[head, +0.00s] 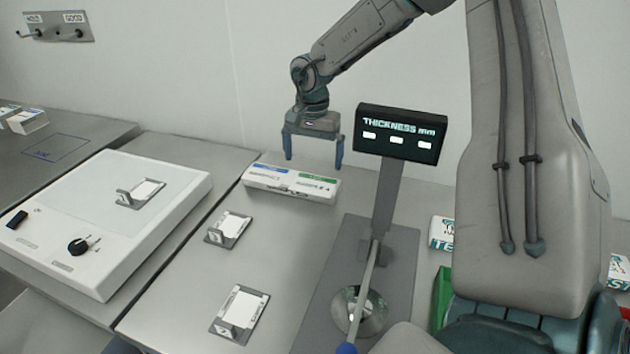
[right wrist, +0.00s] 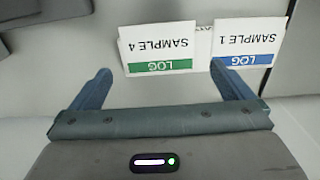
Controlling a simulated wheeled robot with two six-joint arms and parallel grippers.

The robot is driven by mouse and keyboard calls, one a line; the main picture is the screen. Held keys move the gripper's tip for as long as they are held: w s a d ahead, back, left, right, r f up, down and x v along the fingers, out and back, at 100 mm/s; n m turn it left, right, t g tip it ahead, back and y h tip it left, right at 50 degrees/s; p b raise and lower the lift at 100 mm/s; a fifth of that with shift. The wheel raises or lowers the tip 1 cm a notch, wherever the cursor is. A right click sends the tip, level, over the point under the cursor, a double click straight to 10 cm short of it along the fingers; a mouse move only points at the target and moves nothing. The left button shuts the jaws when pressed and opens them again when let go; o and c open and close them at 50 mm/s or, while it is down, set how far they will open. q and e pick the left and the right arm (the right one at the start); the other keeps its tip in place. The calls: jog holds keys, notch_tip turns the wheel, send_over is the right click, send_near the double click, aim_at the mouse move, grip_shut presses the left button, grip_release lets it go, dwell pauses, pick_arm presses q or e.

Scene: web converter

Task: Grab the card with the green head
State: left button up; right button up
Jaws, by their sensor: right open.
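The card with the green head (right wrist: 158,48) reads "LOG SAMPLE 4" upside down in the right wrist view. In the head view its green head (head: 317,179) shows at the right end of a low white holder (head: 262,187) on the bench. A card with a blue head (right wrist: 247,45), "LOG SAMPLE 1", stands beside it. My right gripper (head: 313,161) is open and empty above the holder, fingers pointing down. In the wrist view its fingertips (right wrist: 160,68) lie near the green head, one at each side. My left gripper is not in view.
A thickness display (head: 401,134) on a post stands right of the gripper. Two small trays with white cards (head: 228,229) (head: 240,313) lie on the bench. A white device with a knob (head: 120,215) is at left. A white-and-teal box (head: 441,232) lies behind my arm.

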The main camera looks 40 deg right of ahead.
aim_at(314, 184)
jog(key=shift+f, duration=0.3)
jog(key=shift+d+f, duration=0.1)
jog(key=shift+f, duration=0.1)
notch_tip(314, 184, down, 4)
jog(key=shift+s+f+p, duration=0.1)
jog(key=shift+p, duration=0.9)
jog(key=shift+f, duration=0.45)
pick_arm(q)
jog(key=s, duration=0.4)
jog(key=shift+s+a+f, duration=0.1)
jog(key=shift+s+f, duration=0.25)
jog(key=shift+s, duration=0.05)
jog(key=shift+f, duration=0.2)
pick_arm(e)
jog(key=c, duration=0.6)
